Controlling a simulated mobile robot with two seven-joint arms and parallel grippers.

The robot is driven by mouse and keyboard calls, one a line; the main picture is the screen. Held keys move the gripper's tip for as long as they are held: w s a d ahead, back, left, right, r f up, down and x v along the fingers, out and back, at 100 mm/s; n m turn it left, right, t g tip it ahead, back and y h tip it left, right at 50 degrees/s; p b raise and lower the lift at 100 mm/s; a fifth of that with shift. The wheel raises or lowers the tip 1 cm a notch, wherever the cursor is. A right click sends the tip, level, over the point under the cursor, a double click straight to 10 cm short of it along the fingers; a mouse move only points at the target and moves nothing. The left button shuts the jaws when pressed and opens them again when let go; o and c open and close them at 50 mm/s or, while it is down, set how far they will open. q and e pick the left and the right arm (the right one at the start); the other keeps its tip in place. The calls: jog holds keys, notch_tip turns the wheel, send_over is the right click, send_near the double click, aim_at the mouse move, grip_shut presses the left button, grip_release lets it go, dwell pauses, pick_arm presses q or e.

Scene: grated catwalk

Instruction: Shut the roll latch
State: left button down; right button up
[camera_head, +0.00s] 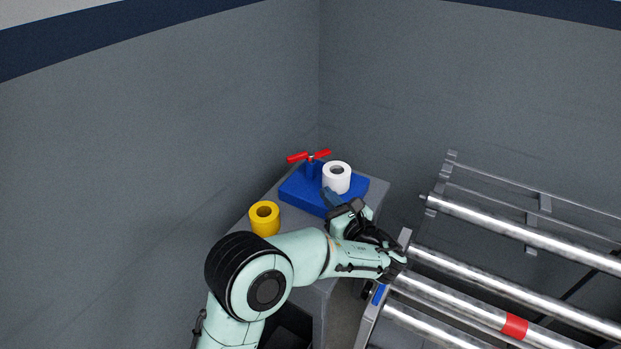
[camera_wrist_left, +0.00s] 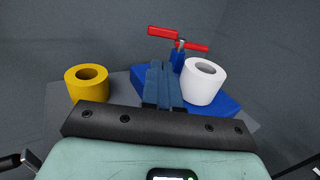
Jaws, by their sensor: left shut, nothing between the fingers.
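My left gripper (camera_head: 331,197) reaches in over the grey cabinet top, beside the white roll. Its blue fingers (camera_wrist_left: 164,84) are shut together and empty. A red T-shaped handle (camera_head: 310,156) sits on a blue post (camera_head: 312,170) rising from a blue base plate (camera_head: 295,187). In the wrist view the red handle (camera_wrist_left: 176,38) is beyond the fingertips, and the fingers partly hide the post. The white roll (camera_head: 337,178) stands upright on the blue plate, just right of the fingers in the wrist view (camera_wrist_left: 203,82). I cannot tell which part is the roll latch. My right gripper is not in view.
A yellow roll (camera_head: 264,218) stands on the cabinet top (camera_head: 375,197), left of the blue plate. A frame of silver rollers (camera_head: 500,285), one with a red band (camera_head: 514,326), fills the lower right. Grey walls close the corner behind. A blue patch (camera_head: 379,294) marks the frame's side.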

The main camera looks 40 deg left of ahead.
aim_at(297, 160)
pick_arm(q)
jog(key=b+x, duration=0.2)
jog(key=x, duration=1.1)
jog(key=shift+s, duration=0.1)
jog(key=shift+a+r, duration=0.1)
jog(key=shift+a, duration=0.25)
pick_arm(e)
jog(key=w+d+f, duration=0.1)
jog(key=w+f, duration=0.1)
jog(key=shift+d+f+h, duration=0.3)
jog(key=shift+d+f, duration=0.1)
pick_arm(q)
jog(key=shift+a, duration=0.1)
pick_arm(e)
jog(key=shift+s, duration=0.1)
